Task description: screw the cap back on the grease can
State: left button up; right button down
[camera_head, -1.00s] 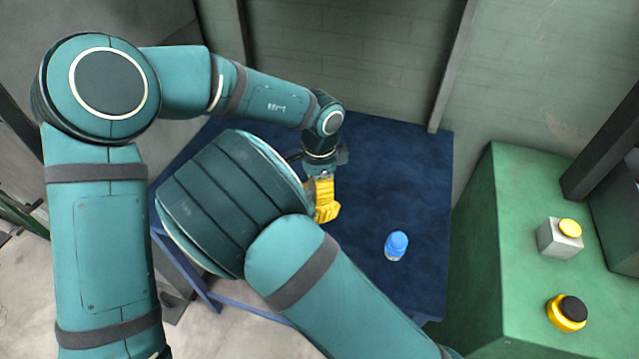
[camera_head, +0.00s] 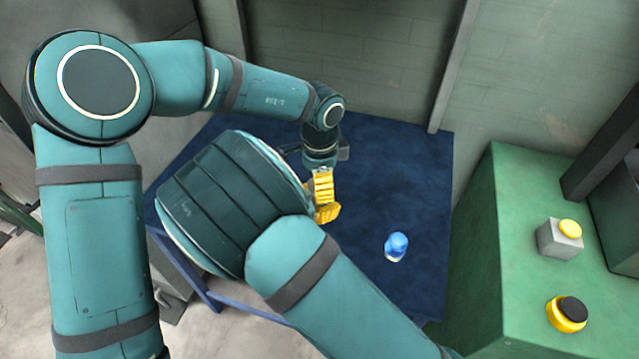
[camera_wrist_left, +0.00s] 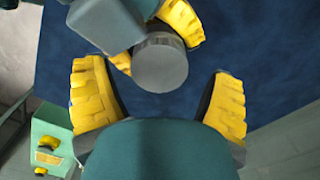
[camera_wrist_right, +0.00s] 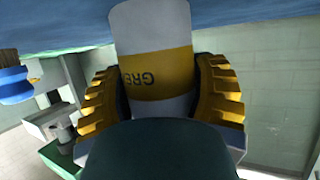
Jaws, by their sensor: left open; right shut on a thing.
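The grease can (camera_wrist_right: 155,55), white with a yellow band reading "GRE", stands between the fingers of my right gripper (camera_wrist_right: 157,66), which is shut on it. My left gripper (camera_wrist_left: 160,75) is open. In the left wrist view, a smooth grey round end (camera_wrist_left: 160,62) shows between and beyond its fingertips, close to the right gripper's yellow fingers. I cannot tell whether this is the cap or the can's bare end. In the head view, yellow fingers of my left gripper (camera_head: 323,187) show above the table; my arm hides the can.
A blue-topped object with a pale base (camera_head: 396,246) stands on the dark blue table (camera_head: 390,180), right of the grippers. A green cabinet (camera_head: 480,240) at right carries a grey box with a yellow button (camera_head: 560,237) and a yellow-and-black button (camera_head: 567,313). The table's right half is mostly clear.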

pick_arm(q)
jog(key=shift+r, duration=1.5)
jog(key=shift+r+n, duration=1.6)
jog(key=shift+r, duration=0.15)
jog(key=shift+f, duration=4.1)
